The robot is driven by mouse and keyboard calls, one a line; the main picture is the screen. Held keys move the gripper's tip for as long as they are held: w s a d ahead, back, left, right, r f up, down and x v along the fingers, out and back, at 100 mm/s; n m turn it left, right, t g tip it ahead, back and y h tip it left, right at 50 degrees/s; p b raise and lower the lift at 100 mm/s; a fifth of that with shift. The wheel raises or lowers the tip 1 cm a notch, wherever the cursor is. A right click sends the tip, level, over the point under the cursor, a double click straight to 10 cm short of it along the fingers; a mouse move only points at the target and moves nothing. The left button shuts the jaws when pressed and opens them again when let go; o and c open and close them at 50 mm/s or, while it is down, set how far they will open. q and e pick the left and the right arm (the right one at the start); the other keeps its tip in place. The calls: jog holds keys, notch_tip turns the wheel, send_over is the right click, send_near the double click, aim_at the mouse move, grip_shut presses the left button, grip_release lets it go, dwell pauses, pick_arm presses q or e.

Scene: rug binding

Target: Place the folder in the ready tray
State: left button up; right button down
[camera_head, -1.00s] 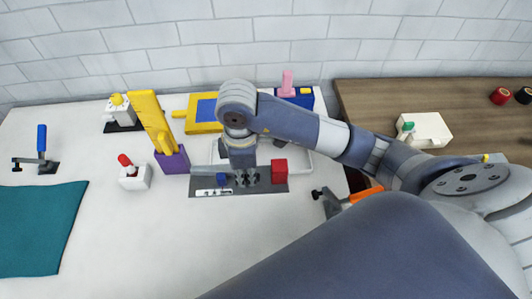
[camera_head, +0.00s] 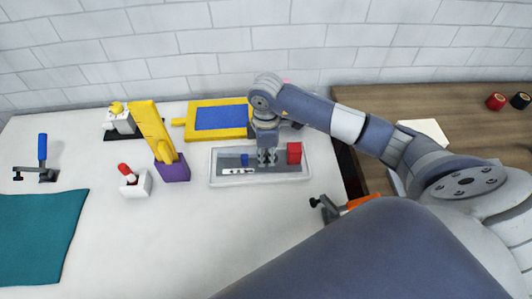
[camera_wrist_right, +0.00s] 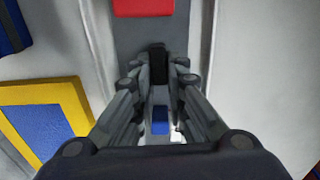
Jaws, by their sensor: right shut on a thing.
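The folder (camera_head: 229,163) is a grey plate with a red block, a small blue block and a white label strip. In the head view it lies within the outline of the pale, rimmed ready tray (camera_head: 214,180). I cannot tell whether it touches the tray floor. My right gripper (camera_head: 267,159) points down at the folder's middle and is shut on its dark upright part. In the right wrist view, the fingers (camera_wrist_right: 158,78) close around that part, with the grey plate (camera_wrist_right: 135,40) beneath. My left gripper is not in view.
A yellow-framed blue panel (camera_head: 220,117) lies just behind the tray. A purple holder (camera_head: 173,168) with a yellow piece stands to its left. An orange-handled clamp (camera_head: 345,205) is at the right table edge. The white table in front of the tray is clear.

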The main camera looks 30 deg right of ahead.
jog(key=shift+f, duration=0.1)
jog(key=shift+f, duration=0.1)
jog(key=c, duration=1.7)
grip_release()
jog(key=shift+o, duration=0.5)
